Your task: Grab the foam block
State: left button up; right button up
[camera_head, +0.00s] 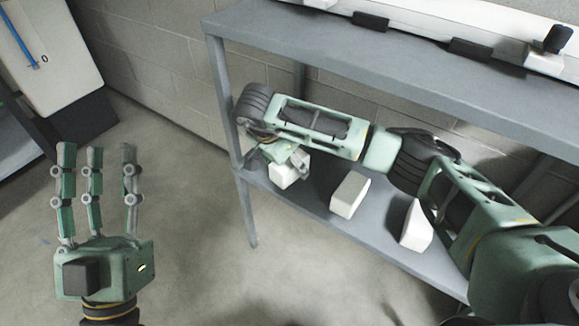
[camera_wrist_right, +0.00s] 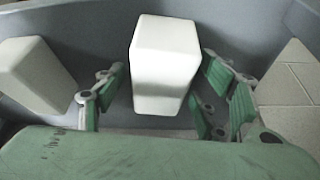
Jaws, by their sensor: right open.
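Three white blocks sit in a row on the lower grey shelf: a left block (camera_head: 289,171), a middle block (camera_head: 349,194) and a right block (camera_head: 416,226). They look alike, and I cannot tell by material which is foam. My right gripper (camera_head: 283,157) is open at the left block and partly hides it. In the right wrist view this block (camera_wrist_right: 165,62) stands between the spread fingers, with a gap on the left and the right fingers close to its side. My left gripper (camera_head: 97,190) is open and empty, fingers up, away from the shelf.
The upper shelf board (camera_head: 400,72) passes above my right arm, and a leg (camera_head: 222,95) stands left of the right gripper. Another white block (camera_wrist_right: 35,75) is left in the right wrist view. Open floor (camera_head: 185,190) lies between my left gripper and the shelf.

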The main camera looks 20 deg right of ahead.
jog(key=shift+c, duration=0.5)
jog(key=c, duration=0.9)
jog(key=shift+c, duration=0.2)
